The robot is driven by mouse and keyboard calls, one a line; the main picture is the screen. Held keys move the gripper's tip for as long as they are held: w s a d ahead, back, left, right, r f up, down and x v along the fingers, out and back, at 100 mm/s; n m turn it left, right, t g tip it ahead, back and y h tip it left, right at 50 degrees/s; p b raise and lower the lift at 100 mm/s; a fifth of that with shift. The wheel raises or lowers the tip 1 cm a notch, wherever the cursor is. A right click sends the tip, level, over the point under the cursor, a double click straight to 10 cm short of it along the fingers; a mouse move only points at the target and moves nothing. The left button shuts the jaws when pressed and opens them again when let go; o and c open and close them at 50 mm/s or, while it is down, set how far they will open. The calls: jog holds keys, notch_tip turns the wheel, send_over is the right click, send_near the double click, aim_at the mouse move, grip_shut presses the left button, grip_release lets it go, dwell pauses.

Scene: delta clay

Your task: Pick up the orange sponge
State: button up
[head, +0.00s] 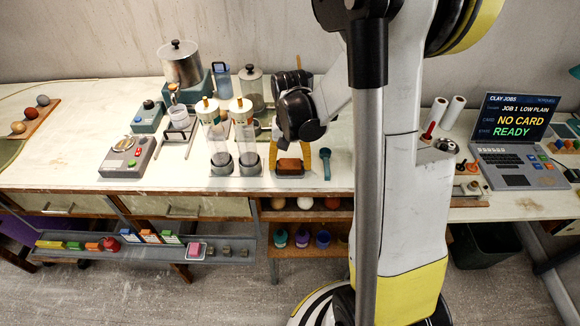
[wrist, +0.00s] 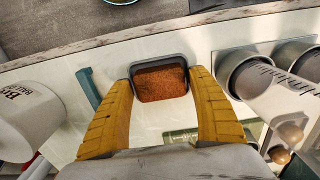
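The orange sponge (head: 289,165) is a brown-orange block in a small dark dish (head: 291,175) near the front edge of the white table. In the wrist view the sponge (wrist: 160,83) lies within the grey rim of the dish (wrist: 158,62), between my fingers. My gripper (head: 291,152) points down over the dish with its yellow fingers apart. In the wrist view my gripper (wrist: 162,78) is open, one fingertip on each side of the dish. I cannot tell whether the tips touch the dish or how high they are above it.
A teal tool (head: 325,163) lies close to the right of the dish. Clear cylinders (head: 248,160) stand close to its left. A white cup-like container (wrist: 28,120) shows at the left of the wrist view. The table's front edge (wrist: 120,36) is near the dish.

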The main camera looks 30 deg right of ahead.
aim_at(290, 163)
jog(key=c, duration=0.4)
jog(key=shift+r+p, duration=0.3)
jog(key=shift+r, duration=0.35)
notch_tip(290, 163, up, 3)
jog(key=shift+p, duration=0.7)
jog(key=s+d+r+p, duration=0.1)
jog(key=s+d+r, duration=0.1)
jog(key=s, duration=0.1)
jog(key=s+d+r+p, duration=0.1)
jog(key=s+d+r, duration=0.1)
jog(key=s, duration=0.1)
jog(key=s+d+r+p, duration=0.1)
jog(key=s+d+r, duration=0.1)
jog(key=s, duration=0.1)
jog(key=shift+s+d+r, duration=0.2)
jog(key=shift+s+r, duration=0.2)
